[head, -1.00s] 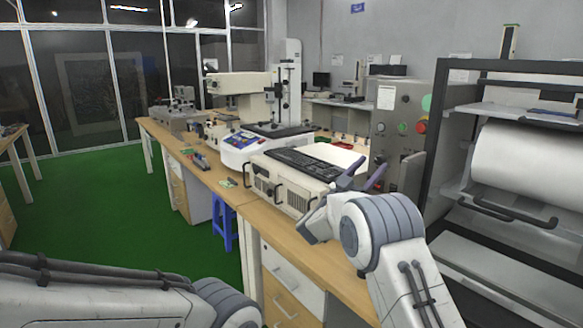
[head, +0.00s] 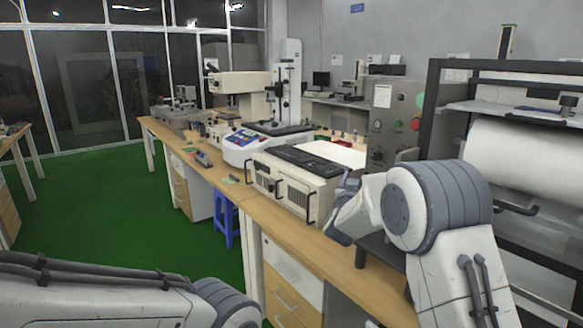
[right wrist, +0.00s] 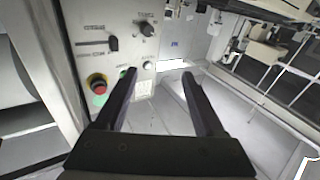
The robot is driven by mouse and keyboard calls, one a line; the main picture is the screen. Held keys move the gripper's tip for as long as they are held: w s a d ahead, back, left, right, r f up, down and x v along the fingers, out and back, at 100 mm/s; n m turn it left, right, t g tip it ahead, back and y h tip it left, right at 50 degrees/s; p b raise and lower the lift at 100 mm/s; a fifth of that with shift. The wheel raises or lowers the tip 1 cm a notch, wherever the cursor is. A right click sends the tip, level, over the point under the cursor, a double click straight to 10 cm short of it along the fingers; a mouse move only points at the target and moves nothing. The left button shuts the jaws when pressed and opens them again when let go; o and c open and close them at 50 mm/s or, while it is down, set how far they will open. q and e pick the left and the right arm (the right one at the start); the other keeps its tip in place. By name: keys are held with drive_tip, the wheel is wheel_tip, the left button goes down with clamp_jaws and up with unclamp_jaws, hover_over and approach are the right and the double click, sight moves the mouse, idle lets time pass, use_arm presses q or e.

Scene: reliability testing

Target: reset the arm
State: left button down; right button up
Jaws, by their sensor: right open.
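My right arm (head: 440,215) comes in from the lower right of the head view, bent over the right end of the workbench. In the head view its fingers are mostly hidden behind the wrist. In the right wrist view my right gripper (right wrist: 158,76) is open, its two dark fingers apart with nothing between them. Behind the fingers is a grey control panel with knobs and a red button (right wrist: 97,84). My left arm (head: 100,290) lies across the lower left of the head view; its gripper is out of the picture.
A wooden workbench (head: 245,205) carries a beige box unit (head: 290,190) with a black keyboard (head: 300,158) on top and a white measuring machine (head: 250,143). A grey control cabinet (head: 392,105) and a black-framed rack (head: 432,85) stand at right. Green floor (head: 110,220) at left is free.

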drive_tip(key=s+f+n+g+y, duration=0.15)
drive_tip(key=s+f+g, duration=0.45)
drive_tip(key=s, duration=0.7)
drive_tip(key=s+f+n+g+y, duration=0.1)
drive_tip(key=s+f+g+y, duration=0.25)
drive_tip(key=s+f, duration=0.65)
drive_tip(key=s+f+n+g+y, duration=0.15)
drive_tip(key=s+f+g, duration=0.4)
drive_tip(key=s, duration=0.95)
drive_tip(key=s+a+f+n+g+y+b, duration=0.1)
drive_tip(key=s+a+f+n+g+b, duration=0.25)
drive_tip(key=s+a+n+b, duration=0.6)
drive_tip(key=s+a+r+m+p, duration=0.1)
drive_tip(key=s+a+r+p, duration=0.1)
drive_tip(key=r+p, duration=1)
drive_tip(key=s+a+r+m+p, duration=0.1)
drive_tip(key=s+a+r+p, duration=0.1)
drive_tip(key=r+p, duration=1)
drive_tip(key=shift+r+m+t, duration=0.35)
